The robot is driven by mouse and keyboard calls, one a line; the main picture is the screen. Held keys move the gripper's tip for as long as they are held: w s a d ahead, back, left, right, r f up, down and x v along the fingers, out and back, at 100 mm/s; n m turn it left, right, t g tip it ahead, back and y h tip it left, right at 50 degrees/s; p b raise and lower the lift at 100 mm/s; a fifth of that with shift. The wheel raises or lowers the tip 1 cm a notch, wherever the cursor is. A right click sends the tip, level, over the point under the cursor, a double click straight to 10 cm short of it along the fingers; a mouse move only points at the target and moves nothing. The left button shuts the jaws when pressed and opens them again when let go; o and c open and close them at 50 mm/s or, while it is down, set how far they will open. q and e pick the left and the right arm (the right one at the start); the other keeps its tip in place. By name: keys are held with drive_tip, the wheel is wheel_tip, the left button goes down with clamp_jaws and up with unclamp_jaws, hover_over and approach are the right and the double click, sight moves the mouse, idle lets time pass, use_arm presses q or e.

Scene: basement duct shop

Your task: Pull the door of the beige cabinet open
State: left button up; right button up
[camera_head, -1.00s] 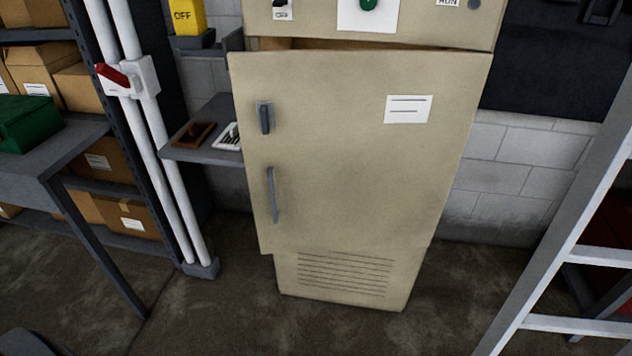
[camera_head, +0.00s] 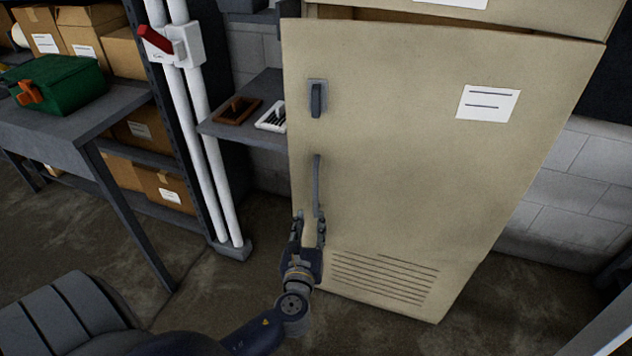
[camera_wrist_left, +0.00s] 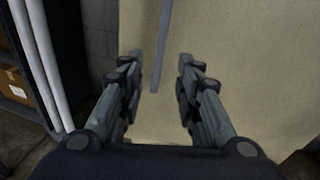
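The beige cabinet door (camera_head: 400,160) fills the middle of the head view. It stands slightly ajar, with a gap along its top edge. A dark latch (camera_head: 317,98) and, below it, a long grey vertical handle (camera_head: 317,183) are on its left side. My left gripper (camera_head: 309,220) is at the handle's lower end, with its fingers apart. In the left wrist view, the handle (camera_wrist_left: 162,45) runs between the open fingertips (camera_wrist_left: 160,62), with space visible on both sides. My right gripper is not in view.
A shelf with a brown tray (camera_head: 237,110) and a white tray (camera_head: 271,117) stands left of the door. White pipes (camera_head: 205,130) and a workbench (camera_head: 70,120) with a green toolbox (camera_head: 55,88) are farther left. Floor is open before the cabinet.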

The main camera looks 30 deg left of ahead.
sight(315, 186)
use_arm(q)
drive_tip(key=shift+m+t+y, duration=0.4)
drive_tip(key=w+a+r, duration=0.1)
drive_tip(key=w, duration=0.2)
drive_tip(key=w+a+r, duration=0.1)
drive_tip(key=w+a, duration=0.1)
drive_tip(key=w, duration=0.1)
drive_tip(key=w+a+r, duration=0.1)
drive_tip(key=w+a, duration=0.1)
drive_tip(key=w, duration=0.2)
drive_tip(key=shift+r+p, duration=0.15)
drive_tip(key=shift+p, duration=0.2)
drive_tip(key=shift+s+d, duration=0.1)
clamp_jaws()
